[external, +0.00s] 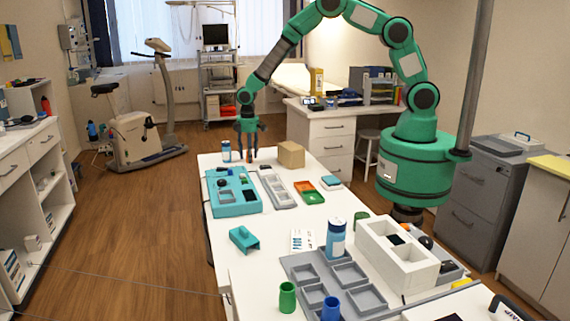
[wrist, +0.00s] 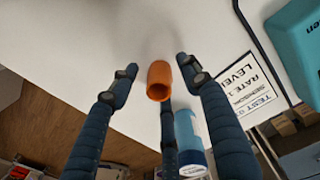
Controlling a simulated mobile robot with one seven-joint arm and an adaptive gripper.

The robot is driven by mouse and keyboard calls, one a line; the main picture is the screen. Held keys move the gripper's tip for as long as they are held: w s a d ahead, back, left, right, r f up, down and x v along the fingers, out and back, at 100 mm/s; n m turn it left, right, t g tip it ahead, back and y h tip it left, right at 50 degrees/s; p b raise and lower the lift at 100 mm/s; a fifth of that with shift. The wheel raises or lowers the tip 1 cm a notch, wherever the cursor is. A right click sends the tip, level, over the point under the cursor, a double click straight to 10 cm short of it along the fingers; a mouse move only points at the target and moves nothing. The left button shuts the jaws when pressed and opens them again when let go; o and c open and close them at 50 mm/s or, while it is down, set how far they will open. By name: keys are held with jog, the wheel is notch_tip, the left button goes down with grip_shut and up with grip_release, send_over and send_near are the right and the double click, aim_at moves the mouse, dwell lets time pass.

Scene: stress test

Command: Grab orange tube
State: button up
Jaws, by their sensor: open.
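The orange tube (wrist: 160,82) stands on the white table (wrist: 100,35) in the wrist view, with its open end showing. My gripper (wrist: 158,76) is open, with one finger to the left of the tube and one to the right. A third dark finger shows below it. I see no contact with the tube. In the external view my gripper (external: 248,155) hangs low over the far end of the table, pointing down. The tube is mostly hidden among the fingers there.
A blue-and-white bottle (wrist: 188,142) stands close by, left of the gripper in the external view (external: 226,151). A cardboard box (external: 291,154) stands to the right. A teal tray (external: 233,190) and a grey tray (external: 277,188) lie nearer the camera. The table edge is close.

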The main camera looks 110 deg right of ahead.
dwell(0.4)
jog(key=c, duration=1)
jog(key=shift+r, duration=0.15)
notch_tip(320, 180, up, 10)
jog(key=shift+f+p, duration=0.15)
jog(key=shift+p, duration=0.65)
